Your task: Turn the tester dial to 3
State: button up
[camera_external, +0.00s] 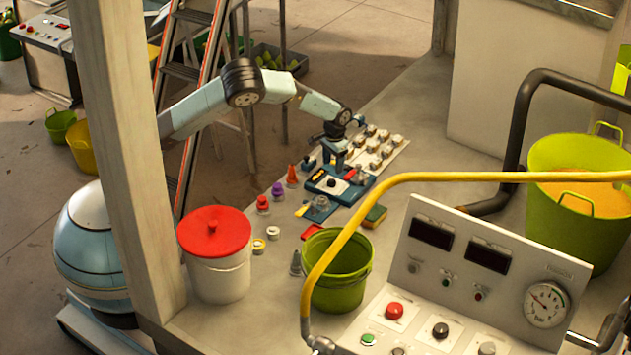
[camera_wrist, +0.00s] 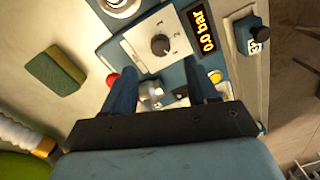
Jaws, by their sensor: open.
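The tester is a blue box (camera_external: 318,184) with a pale plate, below my gripper in the external view. Its dark round dial (camera_wrist: 160,44) sits on the white plate (camera_wrist: 138,53) in the wrist view; the small marks are hard to read and I cannot tell where the dial points. The tester's display (camera_wrist: 203,31) reads 0.0 bar. My gripper (camera_wrist: 158,72) is open, its two blue fingers apart and pointing toward the tester. The dial lies just beyond the fingertips in the picture, not visibly gripped. In the external view my gripper (camera_external: 337,153) is over the tester.
A green and yellow sponge (camera_wrist: 56,71) lies beside the tester. A green bucket (camera_external: 338,297), a red-lidded white bucket (camera_external: 220,280) and a yellow pipe (camera_external: 440,177) stand nearer the camera. Coloured caps (camera_external: 277,192) and several pale fittings (camera_external: 374,146) surround the tester.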

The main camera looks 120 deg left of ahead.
aim_at(332, 180)
jog(key=f, duration=0.7)
jog(key=shift+s+f, duration=0.15)
jog(key=shift+s, duration=0.05)
jog(key=shift+c, duration=0.4)
jog(key=c, duration=1)
jog(key=shift+o, duration=0.2)
jog(key=shift+n, duration=0.6)
jog(key=o, duration=1)
jog(key=shift+o, duration=0.2)
